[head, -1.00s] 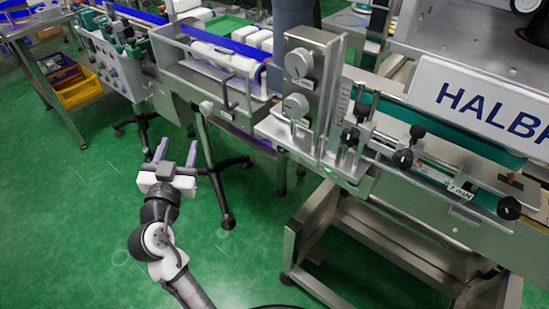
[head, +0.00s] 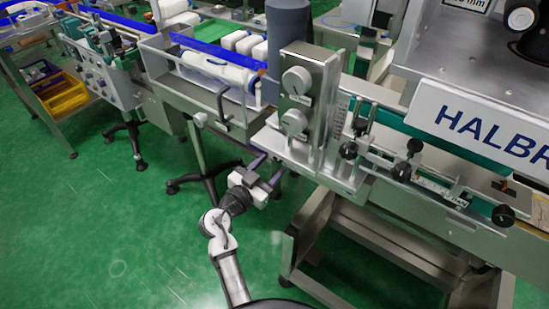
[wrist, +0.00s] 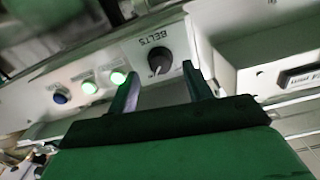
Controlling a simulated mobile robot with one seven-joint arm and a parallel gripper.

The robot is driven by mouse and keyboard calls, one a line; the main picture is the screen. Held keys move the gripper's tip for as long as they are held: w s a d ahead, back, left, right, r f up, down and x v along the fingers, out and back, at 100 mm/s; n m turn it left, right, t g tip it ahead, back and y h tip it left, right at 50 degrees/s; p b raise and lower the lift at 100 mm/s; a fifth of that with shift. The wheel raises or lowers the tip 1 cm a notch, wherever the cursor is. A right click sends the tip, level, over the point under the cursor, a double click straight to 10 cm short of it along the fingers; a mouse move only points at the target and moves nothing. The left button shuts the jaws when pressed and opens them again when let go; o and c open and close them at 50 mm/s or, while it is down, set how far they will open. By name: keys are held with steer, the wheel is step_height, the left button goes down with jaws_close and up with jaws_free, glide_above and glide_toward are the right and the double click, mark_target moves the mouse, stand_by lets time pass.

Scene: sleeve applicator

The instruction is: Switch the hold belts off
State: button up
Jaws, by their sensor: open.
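The control marked BELTS shows upside down in the wrist view: a black rotary knob (wrist: 159,60) on a pale panel (wrist: 110,58). Its pointer setting is too small to read. Two lit green buttons (wrist: 118,77) and a dark blue button (wrist: 60,96) sit left of the knob. My gripper (wrist: 161,70) is open and empty, and the knob appears between its fingertips, apparently still apart from them. In the head view my gripper (head: 268,168) is low beside the machine's front, under the grey dial box (head: 308,95). The BELTS knob cannot be made out there.
The grey box carries two round dials (head: 296,81). A handle bar (head: 222,105) and a conveyor with white containers (head: 236,42) stand left of it. The machine's stand leg (head: 298,240) is right of my arm. Green floor (head: 90,220) is open at left.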

steer(key=shift+x, duration=1.35)
steer(key=shift+c, duration=0.4)
steer(key=c, duration=0.9)
